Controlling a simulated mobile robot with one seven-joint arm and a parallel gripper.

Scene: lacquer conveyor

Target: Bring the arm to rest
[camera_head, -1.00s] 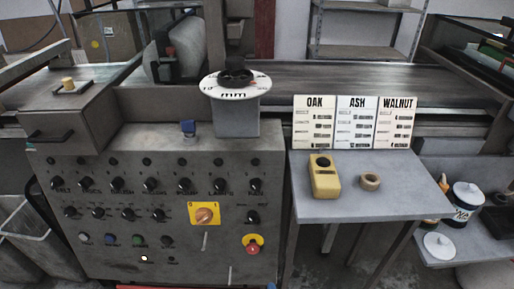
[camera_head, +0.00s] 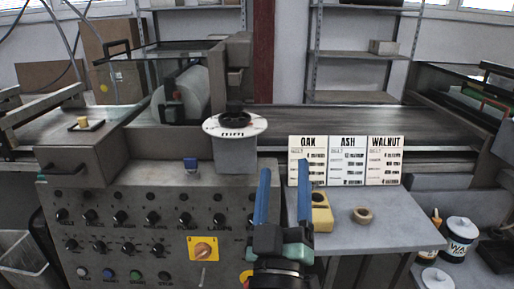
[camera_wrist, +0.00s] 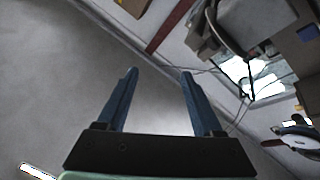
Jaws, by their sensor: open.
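My gripper (camera_head: 283,193) stands upright in the lower middle of the head view, its two blue fingers apart with nothing between them. It is in front of the control panel's right edge and the left edge of the side table. In the wrist view the same blue fingers (camera_wrist: 157,95) are spread and empty against a plain wall or ceiling surface. The fingers and wrist hide part of the panel's right side and the left edge of the yellow device.
The control panel (camera_head: 130,205) with several knobs and the dial (camera_head: 235,125) stand left. The side table (camera_head: 395,232) holds the yellow device (camera_head: 322,214), a tape roll (camera_head: 362,215) and OAK, ASH and WALNUT cards (camera_head: 347,160). The conveyor (camera_head: 330,119) runs behind. Paint cans (camera_head: 458,236) stand right.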

